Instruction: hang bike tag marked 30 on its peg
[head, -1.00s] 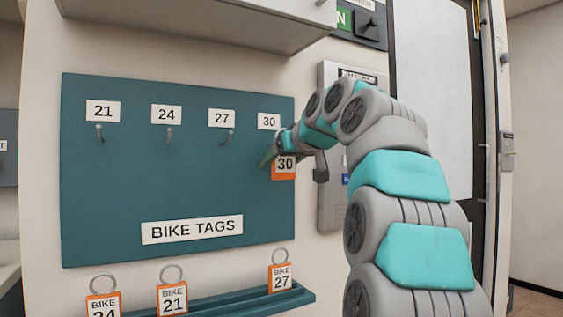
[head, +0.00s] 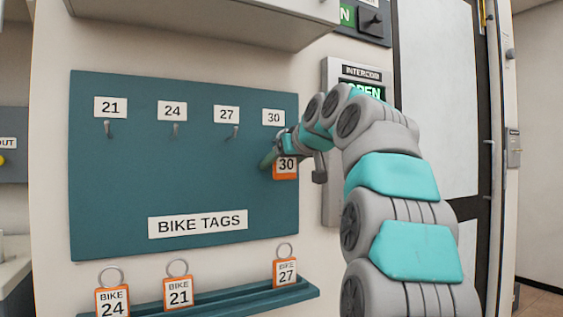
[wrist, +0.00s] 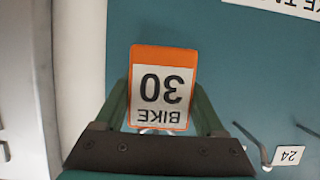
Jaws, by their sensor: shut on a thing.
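The orange-edged bike tag marked 30 (head: 286,168) is in front of the right edge of the teal board (head: 150,190), just under the label 30 (head: 273,117). My gripper (head: 272,157) is shut on this tag. In the wrist view the tag (wrist: 160,90) sits between the two green fingers, its print upside down. Its ring is mostly hidden at the gripper's base. The peg under label 30 is hidden behind my gripper in the head view. I cannot tell whether the ring touches it.
Pegs under labels 21 (head: 110,107), 24 (head: 173,111) and 27 (head: 227,115) are empty. Tags 24 (head: 112,302), 21 (head: 178,292) and 27 (head: 286,272) stand on the teal ledge (head: 230,299) below. A cabinet (head: 215,20) overhangs above.

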